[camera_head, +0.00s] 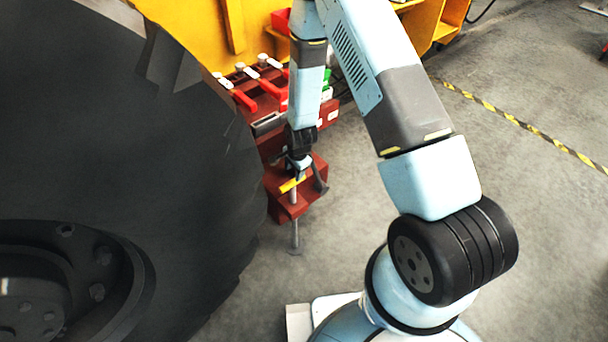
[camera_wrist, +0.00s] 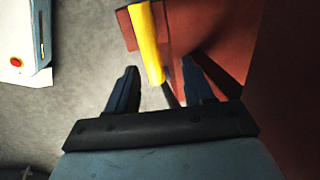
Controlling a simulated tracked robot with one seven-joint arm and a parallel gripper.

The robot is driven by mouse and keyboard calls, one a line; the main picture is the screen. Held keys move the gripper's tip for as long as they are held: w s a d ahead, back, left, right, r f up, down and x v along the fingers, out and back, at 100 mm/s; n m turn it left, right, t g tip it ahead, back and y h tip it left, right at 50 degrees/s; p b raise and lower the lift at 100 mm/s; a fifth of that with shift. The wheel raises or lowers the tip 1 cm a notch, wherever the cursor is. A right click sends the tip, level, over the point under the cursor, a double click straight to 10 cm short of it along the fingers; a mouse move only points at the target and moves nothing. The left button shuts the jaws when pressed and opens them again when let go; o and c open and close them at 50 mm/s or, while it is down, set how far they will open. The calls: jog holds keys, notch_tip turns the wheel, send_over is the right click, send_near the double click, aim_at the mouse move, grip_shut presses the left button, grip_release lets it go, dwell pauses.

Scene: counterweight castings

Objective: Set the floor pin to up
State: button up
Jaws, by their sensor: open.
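The floor pin (camera_head: 294,195) is a grey metal rod with a yellow handle (camera_head: 292,184), at a dark red block (camera_head: 290,205) low beside the big tyre. The rod's lower end shows below the block, close to the floor. In the wrist view the yellow handle (camera_wrist: 150,45) lies ahead, between the lines of the two fingers. My gripper (camera_wrist: 158,80) is open and seems empty, with its fingers just short of the handle. In the head view my gripper (camera_head: 300,168) is right above the block, and it hides part of the pin.
A huge black tyre (camera_head: 120,130) fills the left. Red-handled levers (camera_head: 245,98) stand on the dark red unit behind my gripper. Yellow bodywork (camera_head: 200,25) is at the back. The concrete floor (camera_head: 540,220) on the right is clear, with a striped line (camera_head: 520,125).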

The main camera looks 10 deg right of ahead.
jog(key=s+d+r, duration=0.3)
jog(key=s+r, duration=0.8)
jog(key=s, duration=0.2)
jog(key=shift+s+d+r, duration=0.2)
jog(key=shift+d+r, duration=0.2)
